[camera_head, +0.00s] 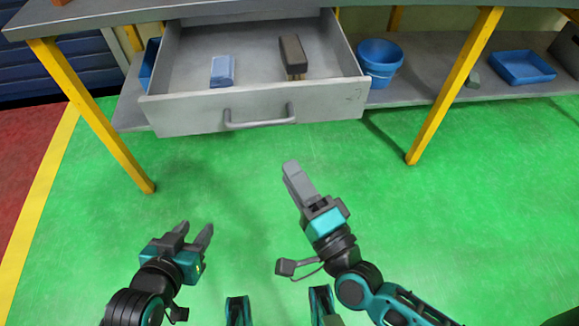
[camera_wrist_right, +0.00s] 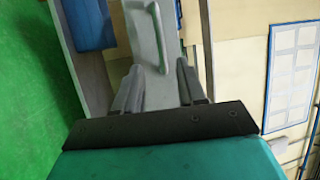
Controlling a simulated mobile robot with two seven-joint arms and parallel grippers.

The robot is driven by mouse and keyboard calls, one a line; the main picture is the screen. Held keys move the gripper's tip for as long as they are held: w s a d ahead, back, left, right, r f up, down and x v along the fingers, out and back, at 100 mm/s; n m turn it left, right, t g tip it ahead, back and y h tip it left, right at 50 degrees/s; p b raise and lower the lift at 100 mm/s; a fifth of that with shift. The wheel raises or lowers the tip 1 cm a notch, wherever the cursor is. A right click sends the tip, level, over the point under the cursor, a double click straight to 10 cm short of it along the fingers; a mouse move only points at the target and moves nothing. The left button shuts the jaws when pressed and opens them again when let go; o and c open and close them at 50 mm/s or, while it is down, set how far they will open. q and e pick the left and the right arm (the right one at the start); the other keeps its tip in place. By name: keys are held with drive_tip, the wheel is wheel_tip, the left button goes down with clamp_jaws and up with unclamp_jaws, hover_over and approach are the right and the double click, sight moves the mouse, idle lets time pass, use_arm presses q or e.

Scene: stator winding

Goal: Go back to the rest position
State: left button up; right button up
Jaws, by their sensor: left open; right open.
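My left gripper (camera_head: 196,228) is open and empty above the green floor at the lower left of the head view. My right gripper (camera_head: 291,168) is open and empty, in front of and below the drawer, with its fingers pointing up toward it. In the head view the fingers overlap. In the right wrist view the right gripper (camera_wrist_right: 160,72) shows two spread fingers, with the drawer handle (camera_wrist_right: 153,35) beyond them. The grey drawer (camera_head: 190,115) stands pulled open under the workbench, and both grippers are apart from its handle (camera_head: 260,120).
The drawer holds a blue block-like item (camera_head: 222,70) and a dark brush-like item (camera_head: 293,55). Blue buckets (camera_head: 379,58) and a blue tray (camera_head: 522,67) sit on the lower shelf (camera_head: 435,80). Yellow table legs (camera_head: 455,85) flank the drawer. The green floor (camera_head: 480,200) is clear.

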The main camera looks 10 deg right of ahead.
idle(0.5)
drive_tip(key=s+d+f+n+g+h, duration=0.35)
drive_tip(key=d+f+n+g, duration=0.45)
drive_tip(key=n, duration=0.7)
use_arm(q)
drive_tip(key=s+a+r+y+p, duration=0.1)
drive_tip(key=a+r+p, duration=0.2)
drive_tip(key=r+p, duration=0.5)
drive_tip(key=p, duration=0.5)
drive_tip(key=shift+s+r, duration=0.3)
use_arm(e)
drive_tip(key=s+d+r+h, duration=0.1)
drive_tip(key=d+r+h, duration=0.1)
drive_tip(key=d+r, duration=0.2)
wheel_tip(320, 180, up, 2)
drive_tip(key=shift+d+r, duration=0.25)
use_arm(q)
drive_tip(key=shift+f, duration=0.1)
